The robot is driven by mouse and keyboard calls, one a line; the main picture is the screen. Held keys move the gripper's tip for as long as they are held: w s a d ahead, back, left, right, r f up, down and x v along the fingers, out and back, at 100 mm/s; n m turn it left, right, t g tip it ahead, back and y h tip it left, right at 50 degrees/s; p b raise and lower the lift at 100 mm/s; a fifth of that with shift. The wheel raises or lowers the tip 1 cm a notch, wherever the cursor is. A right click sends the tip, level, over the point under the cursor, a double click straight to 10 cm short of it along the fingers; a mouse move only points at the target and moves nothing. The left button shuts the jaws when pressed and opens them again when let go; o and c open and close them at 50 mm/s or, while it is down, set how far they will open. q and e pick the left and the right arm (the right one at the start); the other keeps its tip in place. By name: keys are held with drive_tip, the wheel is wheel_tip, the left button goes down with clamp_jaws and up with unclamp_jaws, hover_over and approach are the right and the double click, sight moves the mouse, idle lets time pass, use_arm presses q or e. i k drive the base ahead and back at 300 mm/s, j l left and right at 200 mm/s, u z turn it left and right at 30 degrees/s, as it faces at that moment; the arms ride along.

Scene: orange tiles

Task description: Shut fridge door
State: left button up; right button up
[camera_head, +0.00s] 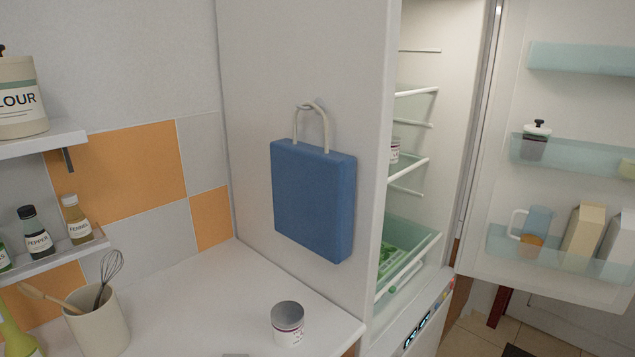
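The fridge door (575,110) stands wide open at the right of the head view, with its inner side and shelves facing me. The open fridge (440,190) is in the middle right, showing glass shelves and a drawer low down. The door's shelves hold a jar with a dark lid (534,140), a jug (535,228) and cartons (584,235). The door's right edge runs out of view. Neither of my grippers is in view.
A counter (215,290) fills the lower left, with an open can (288,322) and a utensil pot (98,322). A blue bag (312,200) hangs on the fridge's side. Spice shelves (60,250) are at the left. Tiled floor (480,335) shows below the door.

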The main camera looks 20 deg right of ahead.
sight(550, 54)
drive_tip(key=l+u, duration=0.45)
drive_tip(key=l, duration=1.45)
drive_tip(key=k, duration=0.05)
